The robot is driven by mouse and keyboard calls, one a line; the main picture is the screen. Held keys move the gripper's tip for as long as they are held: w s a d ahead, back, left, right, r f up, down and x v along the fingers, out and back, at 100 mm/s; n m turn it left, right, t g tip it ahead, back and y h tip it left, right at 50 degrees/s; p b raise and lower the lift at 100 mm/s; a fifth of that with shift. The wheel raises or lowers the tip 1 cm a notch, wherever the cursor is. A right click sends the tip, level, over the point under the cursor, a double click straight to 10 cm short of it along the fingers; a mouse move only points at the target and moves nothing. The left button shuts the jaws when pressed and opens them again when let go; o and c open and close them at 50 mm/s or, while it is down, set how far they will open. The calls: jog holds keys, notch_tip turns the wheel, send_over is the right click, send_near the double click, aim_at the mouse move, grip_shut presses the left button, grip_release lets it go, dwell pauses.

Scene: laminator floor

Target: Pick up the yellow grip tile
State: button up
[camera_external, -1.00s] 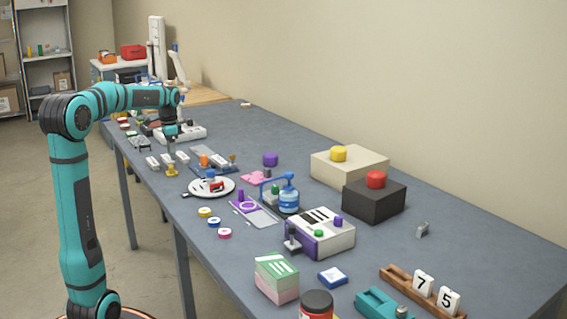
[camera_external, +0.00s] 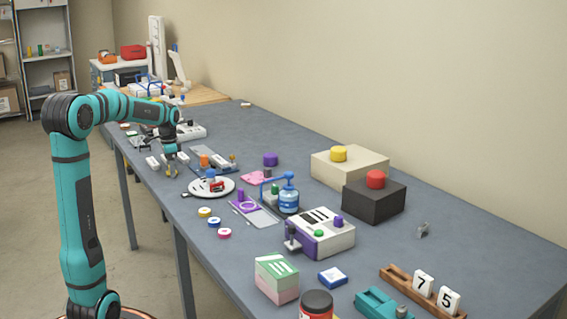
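My gripper (camera_external: 171,170) is low over the left edge of the grey table, small in the view. It is at the spot where a small yellow piece, likely the yellow grip tile, stood in the earlier frame. The yellow piece is now mostly or wholly hidden by the fingers. I cannot tell whether the fingers are around it, touching it or above it, or how far apart they are.
White blocks (camera_external: 153,162) stand close to the left of my gripper, and a grey tray with an orange piece (camera_external: 204,161) is to the right. A white round plate (camera_external: 222,192) is nearer the camera. The table's right side has free room.

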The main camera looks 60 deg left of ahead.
jog(key=c, duration=1.1)
jog(key=shift+c, duration=0.2)
